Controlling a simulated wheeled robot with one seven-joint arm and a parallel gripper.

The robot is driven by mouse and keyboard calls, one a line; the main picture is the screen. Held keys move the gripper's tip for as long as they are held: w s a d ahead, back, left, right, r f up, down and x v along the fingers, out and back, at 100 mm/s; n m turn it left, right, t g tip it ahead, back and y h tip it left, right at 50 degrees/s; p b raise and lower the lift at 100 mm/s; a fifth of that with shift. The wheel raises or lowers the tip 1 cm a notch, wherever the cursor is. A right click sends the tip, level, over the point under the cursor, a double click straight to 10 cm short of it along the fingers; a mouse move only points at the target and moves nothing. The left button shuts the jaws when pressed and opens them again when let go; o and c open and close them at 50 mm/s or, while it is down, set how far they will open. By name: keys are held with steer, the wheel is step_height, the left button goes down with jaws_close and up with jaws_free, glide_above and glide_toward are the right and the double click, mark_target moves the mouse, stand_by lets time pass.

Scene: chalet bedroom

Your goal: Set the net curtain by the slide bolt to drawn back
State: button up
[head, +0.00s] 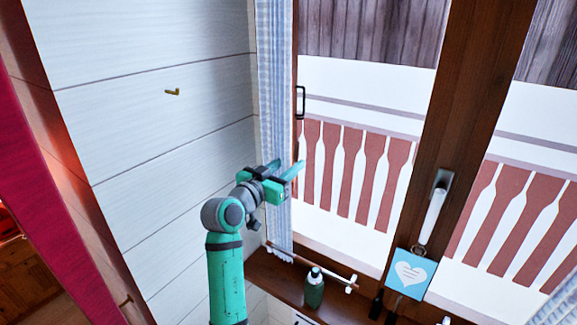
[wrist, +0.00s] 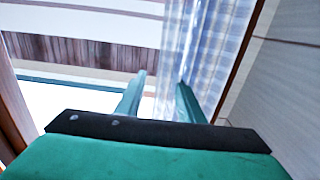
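A pale blue-checked net curtain (head: 274,90) hangs in a narrow gathered strip at the left edge of the window. A second bit of pale curtain (head: 556,306) shows at the lower right corner. A small black fitting (head: 300,101) sits on the window frame beside the left curtain; I cannot tell if it is the slide bolt. My gripper (head: 289,167) is in front of the left curtain's middle. In the wrist view my gripper (wrist: 162,82) has its fingers apart, with the checked curtain (wrist: 200,50) behind and around the right finger. I see no cloth clearly pinched.
A white window handle (head: 434,208) is on the central post. A brass hook (head: 172,92) is on the white wall. Red fabric (head: 45,160) hangs at the left.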

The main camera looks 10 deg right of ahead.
steer(key=v, duration=1)
steer(key=shift+s+a, duration=0.25)
steer(key=shift+a, duration=0.05)
steer(key=s+a+f+n+t+y, duration=0.1)
steer(key=s+f+n+y, duration=0.3)
steer(key=f, duration=0.7)
steer(key=s+a+f+n+t+y, duration=0.1)
steer(key=s+a+f+n+y, duration=0.15)
steer(key=s+f, duration=0.65)
steer(key=s+a+f+n+t+y, duration=0.1)
steer(key=s+f+n+y, duration=0.25)
steer(key=f, duration=1.05)
steer(key=s+a+f+n+y, duration=0.1)
steer(key=s+f, duration=0.2)
steer(key=s, duration=0.6)
steer(key=s+a+f+y, duration=0.1)
steer(key=s+f+y, duration=0.15)
steer(key=s, duration=0.75)
steer(key=s+r+m, duration=0.1)
steer(key=s+r, duration=0.1)
steer(key=s, duration=0.5)
steer(key=s+a+r+m, duration=0.1)
steer(key=s+r, duration=0.1)
steer(key=s, duration=0.6)
steer(key=shift+r+h, duration=0.35)
